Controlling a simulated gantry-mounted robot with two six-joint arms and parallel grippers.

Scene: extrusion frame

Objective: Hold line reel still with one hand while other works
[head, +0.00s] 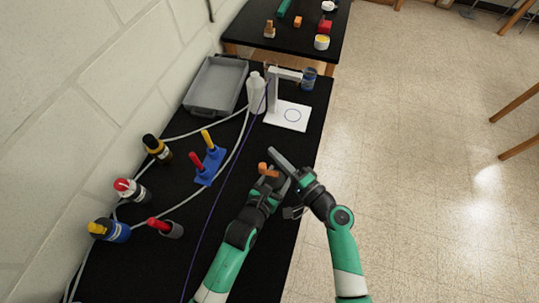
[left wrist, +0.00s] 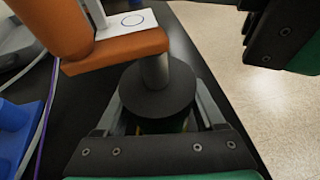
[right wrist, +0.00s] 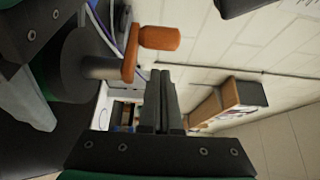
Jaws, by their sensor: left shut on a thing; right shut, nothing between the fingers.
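The line reel has a dark round body and an orange crank with a knob. The reel (left wrist: 158,92) sits between the fingers of my left gripper (left wrist: 165,112) in the left wrist view, its shaft and orange crank (left wrist: 115,52) toward the camera's far side. In the head view the orange crank (head: 267,169) shows at the tip of my left gripper (head: 270,180), over the front right of the black table. My right gripper (head: 278,158) is shut and empty beside the crank. In the right wrist view its closed fingers (right wrist: 160,98) are just right of the crank (right wrist: 131,52), apparently apart from it.
A blue holder (head: 208,166) with red and yellow handles stands to the left. Several bottles line the wall side. A grey tray (head: 215,84), white bottle (head: 256,93) and white stand (head: 288,116) are at the back. A purple cord (head: 222,190) runs along the table (head: 262,143).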

